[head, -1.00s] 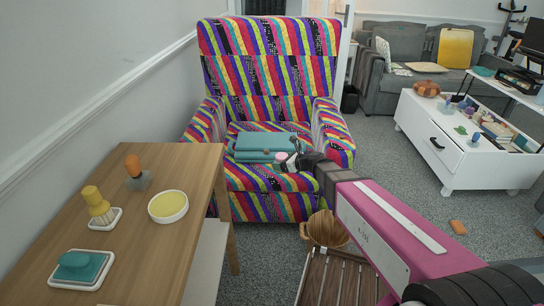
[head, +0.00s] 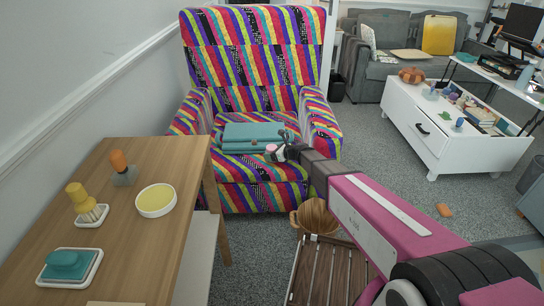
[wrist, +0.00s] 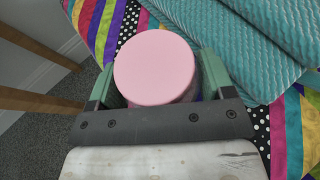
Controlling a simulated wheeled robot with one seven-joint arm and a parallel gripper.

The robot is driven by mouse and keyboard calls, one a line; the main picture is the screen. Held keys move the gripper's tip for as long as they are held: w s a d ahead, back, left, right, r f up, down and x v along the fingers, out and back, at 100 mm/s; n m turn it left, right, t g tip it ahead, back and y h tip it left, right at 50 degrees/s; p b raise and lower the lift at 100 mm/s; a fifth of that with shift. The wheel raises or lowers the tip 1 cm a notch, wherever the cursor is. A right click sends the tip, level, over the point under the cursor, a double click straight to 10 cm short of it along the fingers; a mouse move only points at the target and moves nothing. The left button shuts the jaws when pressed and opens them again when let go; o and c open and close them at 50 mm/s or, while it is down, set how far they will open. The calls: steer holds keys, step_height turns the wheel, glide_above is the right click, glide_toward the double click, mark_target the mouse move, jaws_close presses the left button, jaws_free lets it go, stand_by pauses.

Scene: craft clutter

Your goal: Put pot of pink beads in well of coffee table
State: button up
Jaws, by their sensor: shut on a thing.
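The pot of pink beads shows in the wrist view as a round pink top (wrist: 154,67) between the two green fingers of my gripper (wrist: 156,75). My gripper is shut on it; the pot's sides are mostly hidden. In the head view the small pink pot (head: 271,149) is at the end of my gripper (head: 276,152), in front of the striped armchair's seat. The white coffee table (head: 408,134) stands at the right, with its open well (head: 478,112) holding several small items.
A striped armchair (head: 255,95) bears folded teal cloth (head: 250,133). A slatted wooden piece (head: 325,270) and wicker basket (head: 315,217) are below my arm.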

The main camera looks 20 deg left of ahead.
steer(key=shift+f, duration=0.8)
steer(key=shift+f, duration=0.15)
steer(key=o, duration=0.7)
